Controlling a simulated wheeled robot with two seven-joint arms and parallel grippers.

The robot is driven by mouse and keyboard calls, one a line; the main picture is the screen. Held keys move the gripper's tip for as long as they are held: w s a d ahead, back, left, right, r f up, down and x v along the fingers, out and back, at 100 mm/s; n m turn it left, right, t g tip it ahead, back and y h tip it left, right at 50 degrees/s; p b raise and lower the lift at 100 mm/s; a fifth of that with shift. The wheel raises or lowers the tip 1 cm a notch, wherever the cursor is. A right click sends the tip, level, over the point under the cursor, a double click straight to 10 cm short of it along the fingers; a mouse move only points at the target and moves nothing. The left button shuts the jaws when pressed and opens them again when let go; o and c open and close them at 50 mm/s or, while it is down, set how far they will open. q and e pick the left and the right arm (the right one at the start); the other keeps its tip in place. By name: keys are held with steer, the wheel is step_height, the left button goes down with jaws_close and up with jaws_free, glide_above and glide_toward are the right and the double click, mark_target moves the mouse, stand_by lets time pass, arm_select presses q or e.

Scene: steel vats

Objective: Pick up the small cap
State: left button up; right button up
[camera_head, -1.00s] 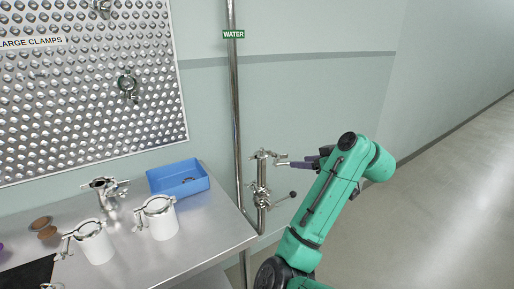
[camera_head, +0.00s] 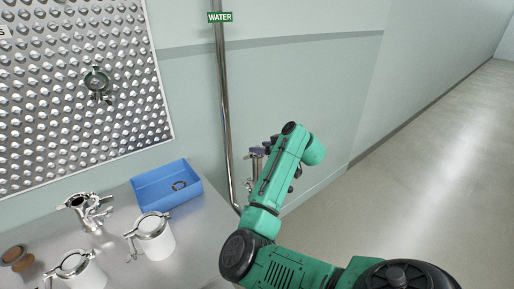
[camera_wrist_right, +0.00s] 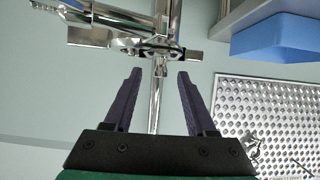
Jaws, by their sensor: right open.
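My right gripper (camera_head: 258,150) is at the water pipe fitting (camera_head: 256,169), which my green arm partly hides in the head view. In the right wrist view the gripper (camera_wrist_right: 159,73) is open, with nothing between its two purple fingers. A steel clamp and pipe fitting (camera_wrist_right: 125,44) lies just beyond the fingertips, with a thin vertical pipe behind the gap. I cannot tell a separate small cap for sure; any cap at the fitting is hidden or not distinct. My left gripper is not in view.
A studded panel (camera_head: 60,120) hangs on the wall. The floor at right is clear.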

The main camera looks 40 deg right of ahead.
steer(key=shift+x, duration=1.2)
steer(key=shift+r, duration=0.1)
jaws_close()
